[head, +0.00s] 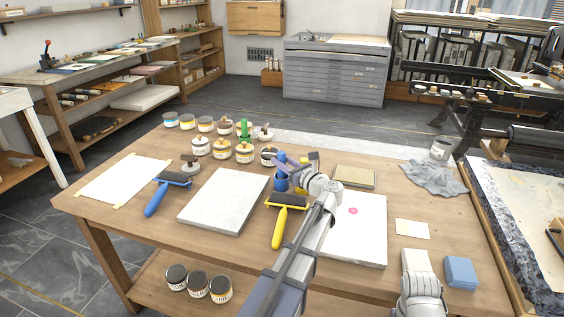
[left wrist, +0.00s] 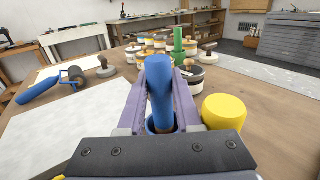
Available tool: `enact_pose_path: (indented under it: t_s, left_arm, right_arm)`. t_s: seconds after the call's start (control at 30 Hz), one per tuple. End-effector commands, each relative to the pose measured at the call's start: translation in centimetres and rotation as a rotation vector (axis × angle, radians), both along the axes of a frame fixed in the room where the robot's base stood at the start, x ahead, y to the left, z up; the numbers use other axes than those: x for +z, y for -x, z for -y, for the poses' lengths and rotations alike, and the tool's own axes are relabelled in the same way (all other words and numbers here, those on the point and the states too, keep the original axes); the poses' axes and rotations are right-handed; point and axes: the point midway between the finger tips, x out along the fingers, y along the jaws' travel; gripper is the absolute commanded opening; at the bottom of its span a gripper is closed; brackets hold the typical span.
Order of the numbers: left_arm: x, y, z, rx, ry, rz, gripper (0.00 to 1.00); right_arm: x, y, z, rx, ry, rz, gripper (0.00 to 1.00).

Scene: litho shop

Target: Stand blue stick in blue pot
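The blue stick (left wrist: 160,85) stands about upright between the purple fingers of my left gripper (left wrist: 160,103), which look shut on it. The blue pot (head: 281,185) is on the table, just below the gripper in the head view. In the left wrist view the blue pot's rim (left wrist: 150,126) shows around the stick's lower end, which appears to be in or over its mouth. Whether it rests on the pot's bottom is hidden. In the head view my left gripper (head: 292,168) hides most of the stick. My right gripper is not visible.
A green stick (head: 245,129) stands among several ink jars (head: 244,153) behind the pot. A yellow round-topped thing (left wrist: 224,112) is close right of the gripper. A yellow-handled roller (head: 279,227), a blue-handled roller (head: 155,198) and a pale slab (head: 222,200) lie nearby.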

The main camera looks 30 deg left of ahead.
Motion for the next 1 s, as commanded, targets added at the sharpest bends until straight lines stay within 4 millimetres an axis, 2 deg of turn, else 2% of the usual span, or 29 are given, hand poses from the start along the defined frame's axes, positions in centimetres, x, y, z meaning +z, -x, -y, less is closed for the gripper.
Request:
enact_pose_path:
  t_s: [0.03,0.3,0.6,1.0]
  left_arm:
    - [0.0,0.0,0.0,0.0,0.0,0.0,0.39]
    - [0.0,0.0,0.0,0.0,0.0,0.0,0.68]
    - [0.0,0.2,0.5,-0.001,0.0,0.0,0.68]
    - [0.0,2.4,6.0,-0.002,0.0,0.0,0.68]
  right_arm:
    - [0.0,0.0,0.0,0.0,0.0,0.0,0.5]
    - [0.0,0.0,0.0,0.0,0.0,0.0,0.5]
    - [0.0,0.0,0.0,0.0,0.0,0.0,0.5]
    - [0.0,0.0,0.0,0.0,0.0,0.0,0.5]
